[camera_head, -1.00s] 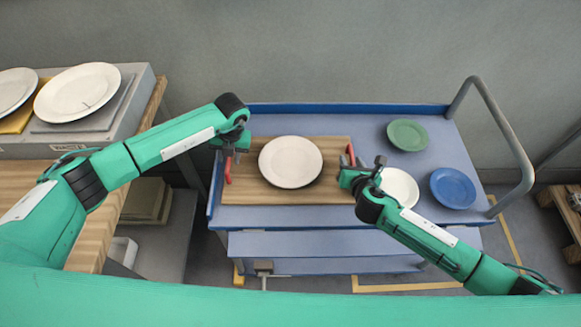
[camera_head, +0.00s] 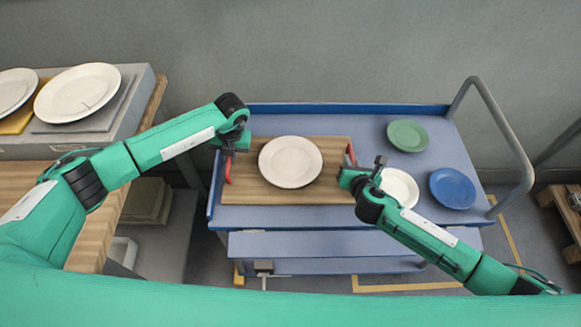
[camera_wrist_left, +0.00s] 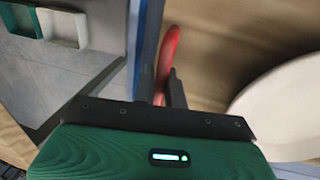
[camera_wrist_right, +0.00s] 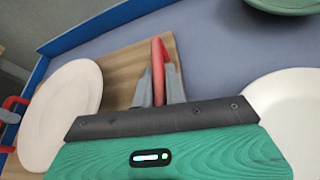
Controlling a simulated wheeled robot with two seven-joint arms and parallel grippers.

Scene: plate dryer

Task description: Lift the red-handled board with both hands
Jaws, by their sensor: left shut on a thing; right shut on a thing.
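The wooden board (camera_head: 322,190) lies on the blue cart with a red handle at each end. A white plate (camera_head: 290,162) rests on its middle. My left gripper (camera_head: 228,150) is shut on the left red handle (camera_head: 228,170); in the left wrist view the handle (camera_wrist_left: 167,62) stands between the fingers. My right gripper (camera_head: 350,174) is shut on the right red handle (camera_head: 350,154); in the right wrist view the handle (camera_wrist_right: 158,72) is between the fingers. I cannot tell any gap between board and cart top.
On the blue cart (camera_head: 370,125), right of the board, are a green plate (camera_head: 407,135), a blue plate (camera_head: 453,188) and a white plate (camera_head: 402,187). A grey cart rail (camera_head: 505,130) rises at the right. A wooden table (camera_head: 100,215) stands at the left.

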